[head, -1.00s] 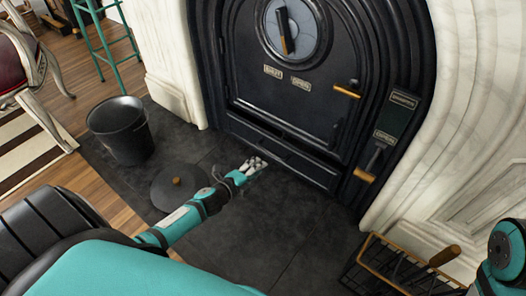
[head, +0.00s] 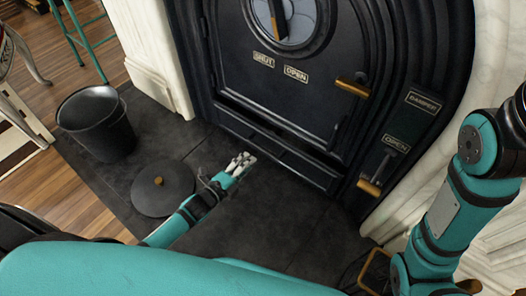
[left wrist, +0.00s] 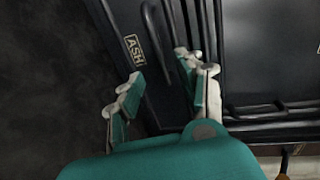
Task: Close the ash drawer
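The ash drawer (head: 305,167) is a low black front at the foot of the fireplace door in the head view. Whether it stands out from the frame is hard to tell. In the left wrist view its front carries an ASH label (left wrist: 134,50) and a curved dark handle (left wrist: 152,28). My left gripper (head: 241,162) is low over the hearth, just in front of the drawer's left part. In the left wrist view its fingers (left wrist: 164,90) are apart with nothing clearly held, close to the drawer front. My right arm shows at the right, but its gripper does not.
A black bucket (head: 97,125) and a round dark lid (head: 163,188) with a knob lie on the slate hearth (head: 255,225) at left. A basket (head: 376,268) is partly hidden at lower right. The damper lever (head: 370,187) is right of the drawer.

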